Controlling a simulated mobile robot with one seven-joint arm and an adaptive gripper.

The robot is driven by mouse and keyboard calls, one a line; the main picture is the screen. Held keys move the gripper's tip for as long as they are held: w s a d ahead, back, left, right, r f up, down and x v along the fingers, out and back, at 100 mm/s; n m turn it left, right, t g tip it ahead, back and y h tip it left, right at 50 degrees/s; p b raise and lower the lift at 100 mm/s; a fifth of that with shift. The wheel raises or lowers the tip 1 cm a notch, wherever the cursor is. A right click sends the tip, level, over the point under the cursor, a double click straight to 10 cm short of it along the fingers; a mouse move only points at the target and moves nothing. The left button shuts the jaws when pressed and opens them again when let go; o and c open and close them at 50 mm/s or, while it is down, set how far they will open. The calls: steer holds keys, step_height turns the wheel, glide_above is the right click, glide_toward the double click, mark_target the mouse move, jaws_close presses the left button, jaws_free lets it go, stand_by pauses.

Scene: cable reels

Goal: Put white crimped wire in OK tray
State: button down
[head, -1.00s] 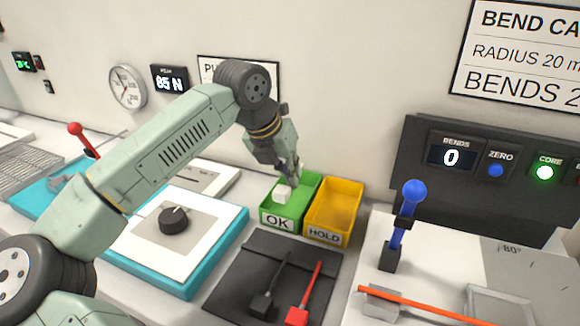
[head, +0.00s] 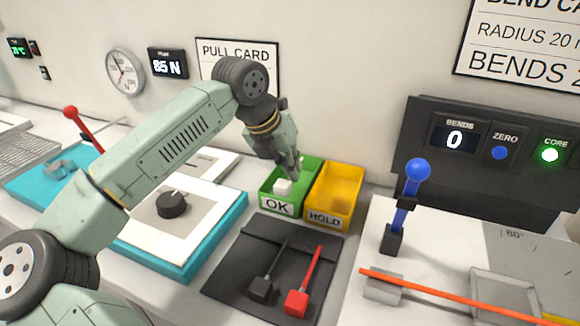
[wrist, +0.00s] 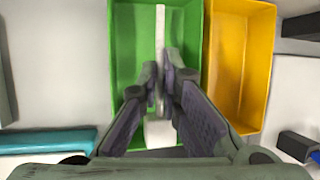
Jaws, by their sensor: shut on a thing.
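The white crimped wire, with a white block-shaped end (head: 283,187), is in the green OK tray (head: 271,200). In the wrist view the white wire (wrist: 160,28) runs lengthwise over the green tray (wrist: 125,60), and its white block (wrist: 158,133) shows near the tray's near end. My gripper (head: 295,176) is low at the OK tray. In the wrist view my gripper (wrist: 160,85) is shut on the wire between the block and the far end. I cannot tell whether the wire touches the tray floor.
The yellow HOLD tray (head: 323,216) stands directly right of the OK tray and looks empty. A black holder (head: 240,236) in front carries a black-ended and a red-ended wire (head: 297,302). A blue-knobbed lever (head: 402,215) stands to the right.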

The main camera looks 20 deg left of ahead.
mark_target(295, 188)
steer(key=shift+f+b, duration=0.15)
steer(key=shift+b, duration=0.25)
steer(key=shift+f+b, duration=1.55)
steer(key=shift+f, duration=0.1)
steer(key=c, duration=1.7)
jaws_free()
steer(key=shift+r, duration=0.1)
steer(key=shift+a, duration=0.1)
steer(key=w+d+r+p+v, duration=0.1)
steer(key=p+v, duration=0.3)
steer(key=v, duration=0.7)
steer(key=w+d+r+p+v, duration=0.1)
steer(key=p+v, duration=0.3)
steer(key=v, duration=0.7)
steer(key=shift+w+p, duration=0.3)
steer(key=shift+w, duration=0.5)
